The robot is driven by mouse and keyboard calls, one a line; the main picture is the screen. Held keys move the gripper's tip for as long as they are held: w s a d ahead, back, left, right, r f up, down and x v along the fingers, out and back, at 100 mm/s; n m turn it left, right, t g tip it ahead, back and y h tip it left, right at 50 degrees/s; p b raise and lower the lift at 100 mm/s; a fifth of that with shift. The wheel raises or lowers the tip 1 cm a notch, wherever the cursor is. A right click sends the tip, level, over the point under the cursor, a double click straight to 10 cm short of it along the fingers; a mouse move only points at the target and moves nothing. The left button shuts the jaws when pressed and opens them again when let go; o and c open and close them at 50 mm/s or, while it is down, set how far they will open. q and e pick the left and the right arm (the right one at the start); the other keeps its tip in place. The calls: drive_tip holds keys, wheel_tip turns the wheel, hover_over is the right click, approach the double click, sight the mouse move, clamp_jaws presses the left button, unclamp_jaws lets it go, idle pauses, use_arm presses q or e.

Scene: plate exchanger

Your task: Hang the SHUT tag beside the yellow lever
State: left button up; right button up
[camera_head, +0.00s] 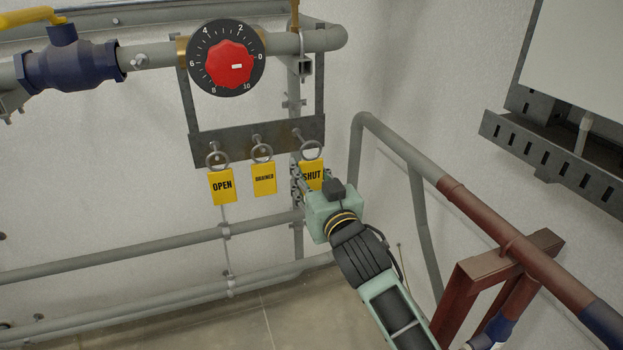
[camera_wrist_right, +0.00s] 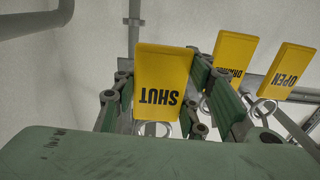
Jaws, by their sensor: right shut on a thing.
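The yellow SHUT tag (camera_head: 312,172) hangs by its ring at the right end of a dark metal peg bar (camera_head: 232,143). My right gripper (camera_head: 311,187) is at this tag and shut on it; the ring still appears to be around its peg. In the right wrist view the SHUT tag (camera_wrist_right: 162,85) stands between the green fingers (camera_wrist_right: 160,110), upside down. The yellow lever (camera_head: 30,16) sits on a blue valve (camera_head: 70,65) at the top left. My left gripper is not in view.
The yellow OPEN tag (camera_head: 222,186) and another yellow tag (camera_head: 264,178) hang on the same bar, to the left. A red knob (camera_head: 231,65) with a black dial is above. A grey pipe rail (camera_head: 398,145) stands close to the right of my gripper.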

sight(312, 178)
drive_tip(key=shift+b+x, duration=0.3)
drive_tip(key=shift+x, duration=2.15)
drive_tip(key=shift+s, duration=0.1)
drive_tip(key=shift+s, duration=0.15)
drive_tip(key=shift+c, duration=1.4)
drive_tip(key=shift+s+d+r+p, duration=0.1)
drive_tip(key=shift+s+p, duration=0.15)
drive_tip(key=shift+p, duration=0.15)
drive_tip(key=shift+p+v, duration=1.25)
drive_tip(key=shift+v, duration=1.05)
drive_tip(key=shift+p+v, duration=0.55)
drive_tip(key=shift+v, duration=0.75)
drive_tip(key=shift+r, duration=0.1)
